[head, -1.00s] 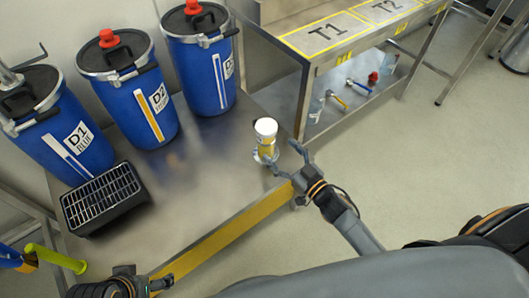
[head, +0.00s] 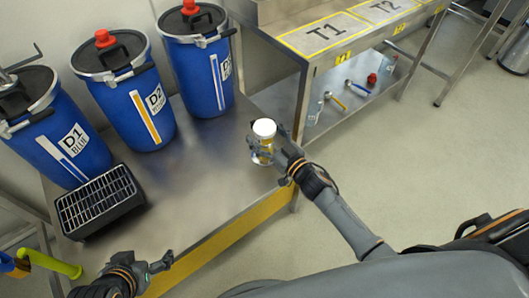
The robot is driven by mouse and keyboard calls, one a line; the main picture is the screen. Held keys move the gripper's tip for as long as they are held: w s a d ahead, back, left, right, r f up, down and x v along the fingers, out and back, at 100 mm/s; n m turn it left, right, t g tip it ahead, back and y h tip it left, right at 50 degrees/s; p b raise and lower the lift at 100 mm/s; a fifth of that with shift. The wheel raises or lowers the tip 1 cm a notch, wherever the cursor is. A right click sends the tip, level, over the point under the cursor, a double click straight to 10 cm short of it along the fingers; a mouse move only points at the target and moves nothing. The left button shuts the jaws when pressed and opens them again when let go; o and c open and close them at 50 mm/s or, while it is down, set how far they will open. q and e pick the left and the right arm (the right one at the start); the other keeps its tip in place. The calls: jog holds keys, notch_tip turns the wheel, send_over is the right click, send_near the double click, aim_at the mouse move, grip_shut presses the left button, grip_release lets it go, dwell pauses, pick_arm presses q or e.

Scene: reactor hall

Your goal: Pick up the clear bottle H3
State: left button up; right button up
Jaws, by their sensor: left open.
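A clear bottle with a white cap and a yellowish label band (head: 263,143) stands upright near the right end of the steel table (head: 205,165). Its lettering is too small to read. My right gripper (head: 268,146) is at the bottle, with its fingers on either side of the body. I cannot tell whether they press on it. My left gripper (head: 164,264) is open and empty by the table's front edge, well away from the bottle.
Blue drums D1 (head: 70,140), D2 (head: 135,110) and a third (head: 205,75) line the back. A black grated box (head: 100,205) sits at left. A bench marked T1, T2 (head: 350,30) stands right, with small items including a red-capped bottle (head: 371,79) below.

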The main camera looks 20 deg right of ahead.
grip_shut()
jog(key=shift+r, duration=0.1)
jog(key=shift+r, duration=0.1)
